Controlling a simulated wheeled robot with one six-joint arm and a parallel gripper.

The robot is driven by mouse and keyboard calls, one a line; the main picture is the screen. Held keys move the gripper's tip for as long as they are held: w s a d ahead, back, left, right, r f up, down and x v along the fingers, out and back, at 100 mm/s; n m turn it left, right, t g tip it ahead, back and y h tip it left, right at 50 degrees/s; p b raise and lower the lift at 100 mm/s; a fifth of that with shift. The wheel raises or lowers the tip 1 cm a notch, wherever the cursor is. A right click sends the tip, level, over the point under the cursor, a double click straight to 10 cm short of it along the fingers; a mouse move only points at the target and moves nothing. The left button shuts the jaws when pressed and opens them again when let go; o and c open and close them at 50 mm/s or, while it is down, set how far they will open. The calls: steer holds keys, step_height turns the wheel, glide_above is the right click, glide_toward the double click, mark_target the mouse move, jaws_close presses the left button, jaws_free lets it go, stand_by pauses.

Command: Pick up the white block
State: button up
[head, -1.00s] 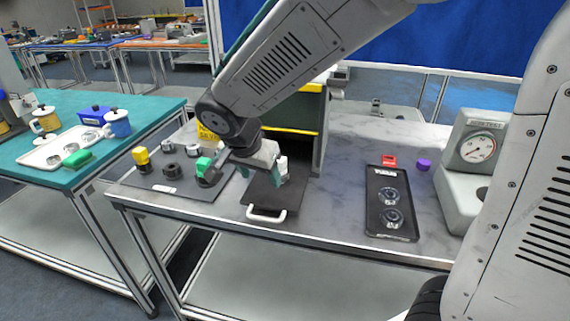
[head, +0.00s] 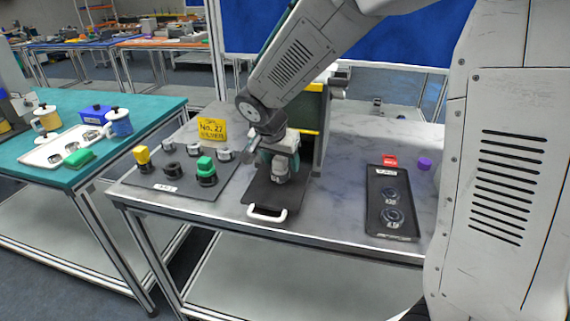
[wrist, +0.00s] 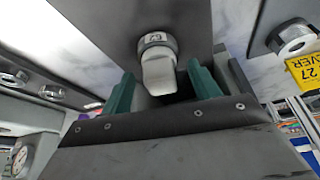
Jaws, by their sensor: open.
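The white block (head: 281,173) stands on the dark flat tray (head: 259,194) with the white handle, partly hidden by my gripper (head: 283,160). In the wrist view, the white block (wrist: 158,74) points toward the camera from a round grey base with a small label. The green fingers of my gripper (wrist: 162,82) are spread, one on each side of the block. The gripper is open. I cannot tell whether either finger touches the block.
A dark mat (head: 176,184) to the left holds yellow, black and green pieces beside a yellow sign (head: 212,129). A dark box with a yellow edge (head: 306,120) stands close behind my gripper. A black tray (head: 391,226) with round parts lies to the right.

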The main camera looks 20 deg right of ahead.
steer(key=c, duration=1.1)
steer(key=shift+o, duration=0.2)
steer(key=shift+r, duration=0.1)
